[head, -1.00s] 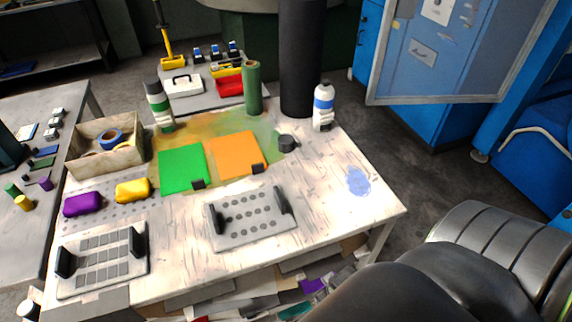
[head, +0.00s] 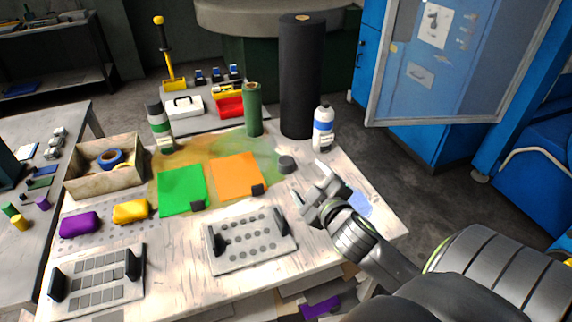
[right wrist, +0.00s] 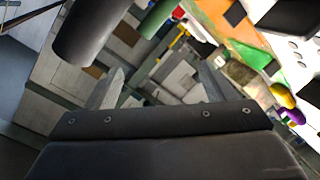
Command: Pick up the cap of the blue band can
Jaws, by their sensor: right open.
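The blue band can (head: 323,128) is a white bottle with a blue band. My left gripper is not in view.
A tall black roll (head: 301,75) stands just behind the can, with a green roll (head: 253,110) to its left. A small dark round piece (head: 287,164) lies near my gripper. Orange (head: 237,174) and green sheets (head: 181,188) and a grey fixture (head: 250,243) lie left.

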